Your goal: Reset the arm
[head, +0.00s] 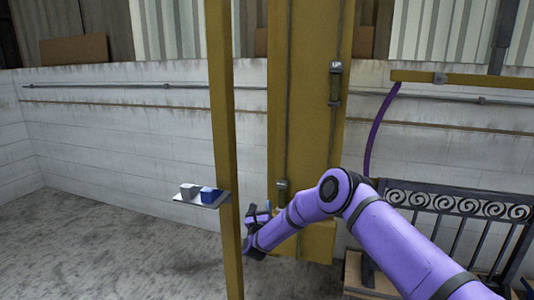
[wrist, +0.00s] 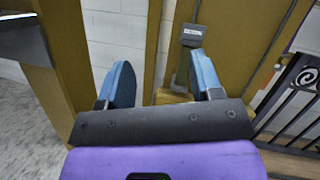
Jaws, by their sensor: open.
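My arm is purple and reaches from the lower right of the head view toward the yellow post. My gripper (head: 262,214) is at its end, just right of the thin yellow post (head: 226,150) and partly in front of the wide yellow column (head: 305,120). In the wrist view my gripper (wrist: 160,84) has its two blue fingers wide apart with nothing between them. A grey latch-like fitting (wrist: 191,38) on the yellow surface shows beyond the right finger.
A small shelf (head: 204,202) on the thin post holds a grey block (head: 189,190) and a blue block (head: 210,194). A black scroll gate (head: 450,200) stands at the right. A purple hose (head: 379,130) hangs from a yellow beam (head: 465,79). The floor at left is clear.

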